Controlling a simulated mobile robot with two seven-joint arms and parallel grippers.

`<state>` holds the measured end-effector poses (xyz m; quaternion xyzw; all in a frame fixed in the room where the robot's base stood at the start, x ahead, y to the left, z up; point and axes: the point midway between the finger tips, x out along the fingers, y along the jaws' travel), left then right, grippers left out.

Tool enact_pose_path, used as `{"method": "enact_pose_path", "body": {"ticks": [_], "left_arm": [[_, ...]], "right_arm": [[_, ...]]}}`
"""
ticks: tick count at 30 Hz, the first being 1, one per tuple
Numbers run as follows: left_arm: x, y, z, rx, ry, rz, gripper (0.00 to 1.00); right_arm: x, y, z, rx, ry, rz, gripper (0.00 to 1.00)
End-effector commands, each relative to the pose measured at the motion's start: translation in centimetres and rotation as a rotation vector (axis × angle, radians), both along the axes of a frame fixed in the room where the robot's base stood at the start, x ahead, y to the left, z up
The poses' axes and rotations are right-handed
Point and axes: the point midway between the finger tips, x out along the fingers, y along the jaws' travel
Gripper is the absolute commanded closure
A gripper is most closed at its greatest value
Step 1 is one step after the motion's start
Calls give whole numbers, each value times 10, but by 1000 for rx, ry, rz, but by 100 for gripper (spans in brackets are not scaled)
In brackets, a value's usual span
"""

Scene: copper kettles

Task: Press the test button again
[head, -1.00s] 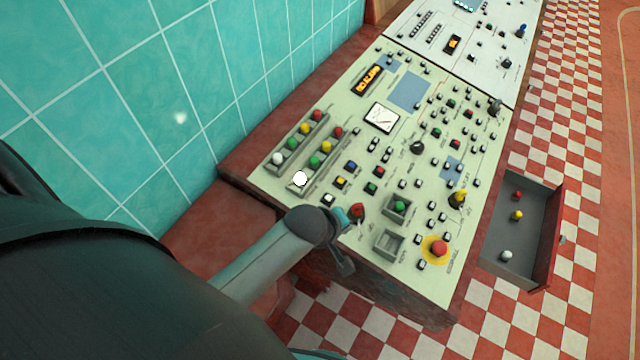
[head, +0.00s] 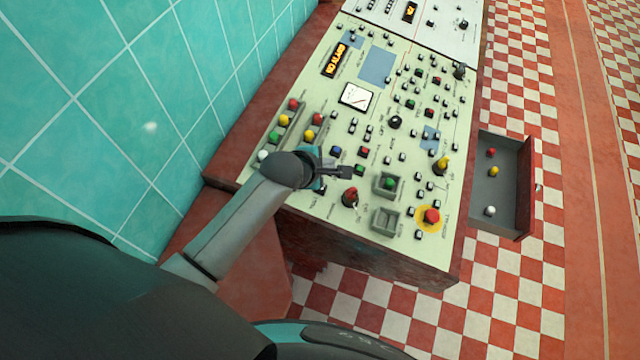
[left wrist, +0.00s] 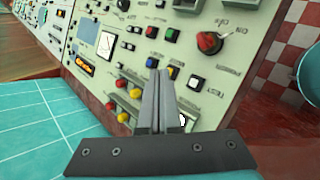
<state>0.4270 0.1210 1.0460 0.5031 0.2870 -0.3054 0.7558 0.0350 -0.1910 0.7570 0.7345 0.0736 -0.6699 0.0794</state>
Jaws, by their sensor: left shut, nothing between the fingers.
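My left gripper (head: 346,172) is shut and empty over the lower-left button group. In the left wrist view its fingers (left wrist: 160,76) point at the panel, near a blue button (left wrist: 174,72) and left of a white square button (left wrist: 196,82). Contact cannot be told. Red (left wrist: 171,34) and green (left wrist: 152,32) buttons show farther along. The gripper hides part of the button group in the head view. My right gripper is out of view.
A red selector knob (head: 350,197), a green button in a grey box (head: 388,184) and a red mushroom button (head: 431,216) stand close by. Lamp racks with coloured balls (head: 283,120) lie left. An open grey drawer (head: 485,205) juts out right.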

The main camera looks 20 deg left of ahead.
Motion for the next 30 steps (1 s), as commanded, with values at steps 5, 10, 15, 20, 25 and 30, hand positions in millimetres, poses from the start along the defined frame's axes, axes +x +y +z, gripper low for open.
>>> {"method": "enact_pose_path", "body": {"ticks": [5, 10, 15, 20, 25, 30], "left_arm": [[0, 1, -4, 1, 1, 0, 100], [0, 3, -16, 2, 1, -1, 100], [0, 8, -37, 3, 1, -1, 100], [0, 10, -52, 1, 0, -1, 100], [0, 13, -69, 2, 2, -2, 100], [0, 17, -84, 1, 1, 0, 100]], "right_arm": [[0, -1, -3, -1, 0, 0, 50], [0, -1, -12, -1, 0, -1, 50], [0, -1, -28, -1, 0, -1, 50], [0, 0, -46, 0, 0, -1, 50], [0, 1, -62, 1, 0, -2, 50], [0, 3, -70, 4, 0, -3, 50]]}}
